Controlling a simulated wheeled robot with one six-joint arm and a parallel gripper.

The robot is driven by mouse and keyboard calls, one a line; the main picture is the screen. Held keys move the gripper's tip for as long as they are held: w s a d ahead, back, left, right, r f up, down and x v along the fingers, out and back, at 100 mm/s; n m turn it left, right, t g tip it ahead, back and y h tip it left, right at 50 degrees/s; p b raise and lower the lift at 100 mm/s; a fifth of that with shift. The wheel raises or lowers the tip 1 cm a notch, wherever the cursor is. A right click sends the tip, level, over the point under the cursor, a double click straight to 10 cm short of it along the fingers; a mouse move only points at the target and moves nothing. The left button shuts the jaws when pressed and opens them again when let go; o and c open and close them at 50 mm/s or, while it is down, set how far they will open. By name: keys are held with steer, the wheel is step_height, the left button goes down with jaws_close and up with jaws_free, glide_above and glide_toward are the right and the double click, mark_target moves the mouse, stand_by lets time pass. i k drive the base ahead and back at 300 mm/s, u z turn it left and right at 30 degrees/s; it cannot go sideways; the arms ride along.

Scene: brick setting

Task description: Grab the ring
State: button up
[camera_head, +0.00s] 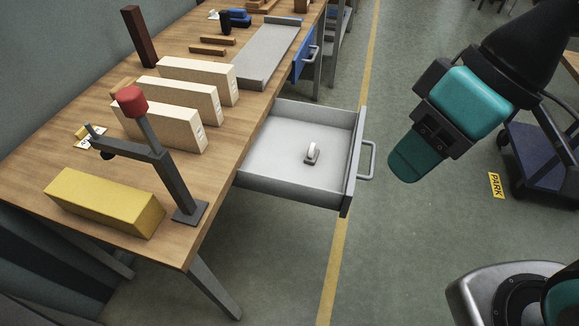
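A small pale ring (313,149) stands upright in a small grey holder on the floor of an open grey drawer (285,183). The drawer sticks out from the side of the wooden workbench, with its handle (371,160) facing right. My gripper (408,168) is in the air to the right of the drawer, apart from it and from the ring. It shows as a teal and black shape pointing down and left. Its fingertips are not clear enough to show a gap, and nothing is visibly held.
On the workbench (140,232) stand a yellow block (105,202), a clamp with a red knob (131,99), several pale blocks (190,98), a dark brown post (139,37) and a grey tray (262,60). A blue cart (545,155) is at right. The drawer is open above.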

mark_target(310, 157)
steer(key=u, duration=2.05)
steer(key=k, duration=0.65)
steer(key=z, duration=1.35)
steer(key=i, duration=0.75)
steer(key=u, duration=0.4)
